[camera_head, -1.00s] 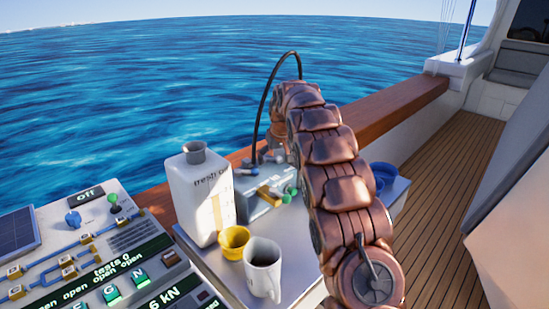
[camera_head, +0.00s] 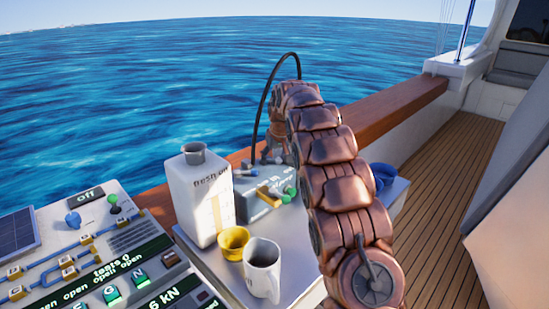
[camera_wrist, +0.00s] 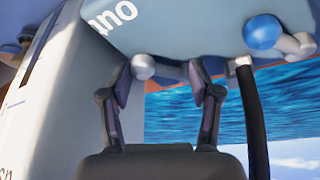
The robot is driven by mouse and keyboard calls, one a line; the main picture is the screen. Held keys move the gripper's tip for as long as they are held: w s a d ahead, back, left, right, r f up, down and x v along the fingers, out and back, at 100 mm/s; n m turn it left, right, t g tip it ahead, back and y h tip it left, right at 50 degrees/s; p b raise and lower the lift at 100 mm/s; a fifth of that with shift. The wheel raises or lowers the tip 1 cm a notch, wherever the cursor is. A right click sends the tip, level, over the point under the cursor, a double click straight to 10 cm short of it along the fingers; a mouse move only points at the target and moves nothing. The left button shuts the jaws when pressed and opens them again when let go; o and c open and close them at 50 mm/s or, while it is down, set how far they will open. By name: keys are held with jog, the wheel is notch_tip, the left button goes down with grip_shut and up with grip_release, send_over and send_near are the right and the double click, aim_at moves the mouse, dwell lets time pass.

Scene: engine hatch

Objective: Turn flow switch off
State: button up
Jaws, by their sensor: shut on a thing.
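A grey box (camera_head: 252,208) stands on the white table behind the white bottle, with a yellow-handled fitting (camera_head: 268,196) and green knobs (camera_head: 290,192). My gripper (camera_wrist: 160,72) is at the box's far side, largely hidden behind my arm in the head view. In the wrist view its two fingers are around a small grey-white lever (camera_wrist: 143,67) with a rounded end, and are shut on it. I cannot tell for certain that this lever is the flow switch. A blue knob (camera_wrist: 262,32) on the box is apart from the fingers, to the right.
The white bottle (camera_head: 200,205) stands close beside the gripper. A yellow cup (camera_head: 233,242) and white mug (camera_head: 262,268) are at the table's front. A black hose (camera_wrist: 252,115) runs past my fingers. A control panel (camera_head: 130,215) with an "off" label is at left.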

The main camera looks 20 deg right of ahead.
aim_at(269, 167)
jog(key=m, duration=0.1)
jog(key=a+m+h, duration=0.1)
jog(key=m, duration=0.1)
jog(key=s+f+m, duration=0.1)
jog(key=shift+s+a+f+m+g+h, duration=0.1)
jog(key=shift+a+m+g+h, duration=0.2)
jog(key=shift+a+h, duration=0.1)
jog(key=shift+o, duration=0.3)
jog(key=m, duration=0.1)
jog(key=a+m+h+b, duration=0.1)
jog(key=m, duration=0.1)
jog(key=shift+s+f+g, duration=0.1)
jog(key=shift+g, duration=0.3)
jog(key=shift+a+m, duration=0.1)
jog(key=shift+m, duration=0.3)
jog(key=o, duration=1.1)
jog(key=shift+o, duration=0.3)
jog(key=shift+r, duration=0.35)
jog(key=shift+r, duration=0.25)
